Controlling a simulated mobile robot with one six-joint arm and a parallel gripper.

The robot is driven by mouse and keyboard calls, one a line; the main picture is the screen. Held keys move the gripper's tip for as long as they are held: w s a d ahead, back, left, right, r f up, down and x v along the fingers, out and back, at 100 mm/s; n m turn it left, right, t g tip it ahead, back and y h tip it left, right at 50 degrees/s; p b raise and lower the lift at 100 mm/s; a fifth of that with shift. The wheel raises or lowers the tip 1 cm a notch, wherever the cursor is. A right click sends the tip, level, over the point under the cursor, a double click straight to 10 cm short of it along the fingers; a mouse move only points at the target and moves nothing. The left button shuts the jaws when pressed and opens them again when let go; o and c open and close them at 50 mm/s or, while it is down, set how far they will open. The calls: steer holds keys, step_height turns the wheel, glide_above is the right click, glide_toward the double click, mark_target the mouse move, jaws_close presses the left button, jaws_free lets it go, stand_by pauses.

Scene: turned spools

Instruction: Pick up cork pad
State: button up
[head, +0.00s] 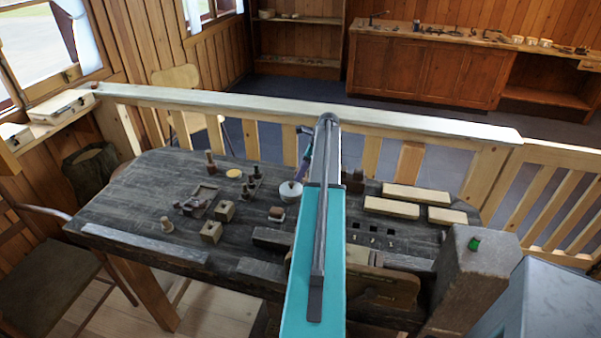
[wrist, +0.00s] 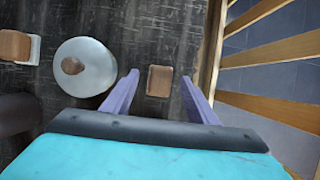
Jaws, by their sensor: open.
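A small brown rectangular piece, which looks like the cork pad (wrist: 159,81), lies on the dark worktop in the wrist view. It sits between my gripper's two purple fingers (wrist: 159,77), with a gap on each side. The fingers are spread and hold nothing. I cannot make out this piece in the head view, where my arm covers part of the table. My gripper shows only partly there, beside the arm near the far edge (head: 304,166).
A wooden railing (wrist: 212,45) runs close on the right. Pale blocks (head: 391,208) lie right of my arm, and several small wooden pieces (head: 211,232) lie left.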

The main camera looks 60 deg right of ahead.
steer(key=shift+w+f, duration=0.1)
steer(key=shift+f, duration=0.2)
stand_by(0.4)
steer(key=c, duration=1.1)
steer(key=shift+r, duration=0.15)
steer(key=shift+r+b, duration=1.45)
steer(key=shift+r, duration=3.45)
